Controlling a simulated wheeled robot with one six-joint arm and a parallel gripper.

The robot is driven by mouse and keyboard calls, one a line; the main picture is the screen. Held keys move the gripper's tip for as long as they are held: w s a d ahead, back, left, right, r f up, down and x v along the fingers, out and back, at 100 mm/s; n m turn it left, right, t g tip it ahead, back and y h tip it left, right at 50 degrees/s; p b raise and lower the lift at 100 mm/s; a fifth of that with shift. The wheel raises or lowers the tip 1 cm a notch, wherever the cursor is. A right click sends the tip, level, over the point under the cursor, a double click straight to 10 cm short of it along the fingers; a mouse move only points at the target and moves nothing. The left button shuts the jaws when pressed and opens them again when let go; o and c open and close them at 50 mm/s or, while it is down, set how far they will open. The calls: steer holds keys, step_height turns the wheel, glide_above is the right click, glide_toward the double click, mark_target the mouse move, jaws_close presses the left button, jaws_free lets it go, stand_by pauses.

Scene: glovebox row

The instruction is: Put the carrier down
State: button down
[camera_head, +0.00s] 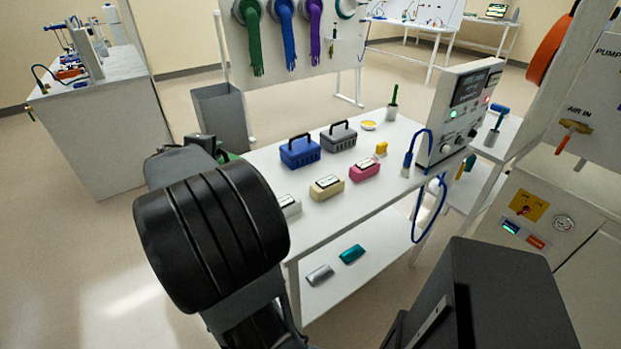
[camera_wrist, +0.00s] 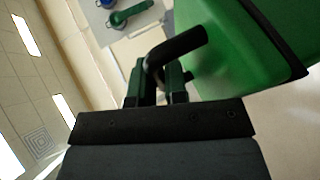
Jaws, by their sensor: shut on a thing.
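My gripper (camera_wrist: 156,78) is shut on the black handle of a green carrier (camera_wrist: 245,45) in the wrist view. The carrier fills the upper right there and is cut off by the frame edge. In the head view my arm hides most of it; only a small green part (camera_head: 228,157) shows by the left end of the white table (camera_head: 262,158). What lies under the carrier cannot be seen. A blue carrier (camera_head: 300,153) and a grey carrier (camera_head: 339,137) stand upright side by side on the table.
Pink (camera_head: 364,169), cream (camera_head: 326,187) and white (camera_head: 289,205) labelled boxes line the table's front edge. An instrument panel (camera_head: 462,110) stands at its right end. A grey bin (camera_head: 222,115) stands behind the table's left end. The tabletop's left back corner looks clear.

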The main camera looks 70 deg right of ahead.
steer(key=s+d+r+m+g+b, duration=0.25)
steer(key=s+d+m+g, duration=0.35)
steer(key=s, duration=0.7)
steer(key=w+d+f+n, duration=0.1)
steer(key=w+d+f, duration=0.7)
steer(key=w+f, duration=0.3)
steer(key=shift+w+f+p, duration=0.2)
steer(key=shift+f+p, duration=0.15)
steer(key=shift+f, duration=0.1)
steer(key=shift+f, duration=0.1)
steer(key=c, duration=1.1)
jaws_free()
steer(key=shift+c, duration=0.2)
